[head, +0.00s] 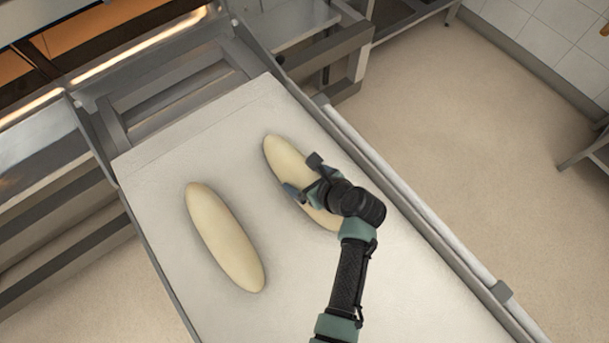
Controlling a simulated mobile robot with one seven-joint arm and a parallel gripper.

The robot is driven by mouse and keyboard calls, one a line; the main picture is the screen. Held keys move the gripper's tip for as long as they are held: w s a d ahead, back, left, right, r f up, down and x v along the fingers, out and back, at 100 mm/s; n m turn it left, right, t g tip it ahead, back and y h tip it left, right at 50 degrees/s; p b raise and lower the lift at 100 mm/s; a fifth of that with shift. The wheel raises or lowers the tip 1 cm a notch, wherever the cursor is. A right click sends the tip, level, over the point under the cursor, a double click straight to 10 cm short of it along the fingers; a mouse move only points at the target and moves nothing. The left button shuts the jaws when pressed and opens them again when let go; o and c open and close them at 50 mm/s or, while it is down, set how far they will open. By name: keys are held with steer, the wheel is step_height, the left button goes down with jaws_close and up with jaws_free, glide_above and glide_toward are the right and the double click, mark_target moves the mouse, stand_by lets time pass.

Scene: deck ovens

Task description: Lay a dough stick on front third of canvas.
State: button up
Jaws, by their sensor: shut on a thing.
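A pale canvas (330,310) covers a long flat loader that runs from the ovens at the upper left to the bottom of the head view. One long dough stick (225,238) lies on its left half, apart from everything else. A second dough stick (283,158) is to the right, roughly parallel to the first. My gripper (303,175) comes from the lower right and is shut on this right dough stick near its middle. The gripper and wrist hide part of that stick. I cannot tell whether it touches the canvas or is slightly above it.
A deck oven with a lit, orange opening (130,25) stands at the upper left, beyond the loader's far end. A metal rail (410,205) runs along the loader's right side. The canvas between and below the sticks is bare. Open floor (480,130) lies to the right.

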steer(key=o, duration=1.6)
steer(key=shift+c, duration=0.2)
steer(key=shift+r, duration=0.1)
